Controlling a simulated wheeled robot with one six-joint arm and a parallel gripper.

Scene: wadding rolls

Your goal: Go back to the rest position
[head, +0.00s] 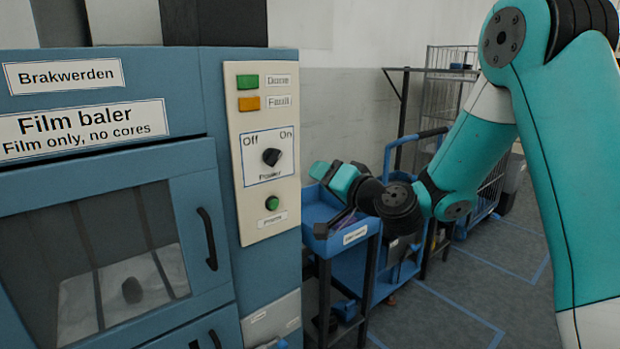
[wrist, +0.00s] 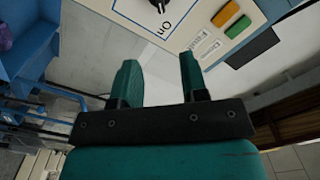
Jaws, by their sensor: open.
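My gripper (head: 334,176) is at the end of my teal arm, to the right of the control panel (head: 262,150) in the head view and apart from it. In the wrist view my gripper (wrist: 160,75) shows two teal fingers spread apart with nothing between them. The panel has a black power knob (head: 271,157) between Off and On, a green round button (head: 272,203), and green and orange lamps. The knob also shows in the wrist view (wrist: 160,4) at the top, beyond the fingers.
The blue film baler (head: 100,180) fills the left, with a windowed door and a black handle (head: 207,239). A blue cart tray (head: 345,232) stands below my gripper. A wire cage (head: 450,75) stands at the back. The floor at lower right is clear, with blue lines.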

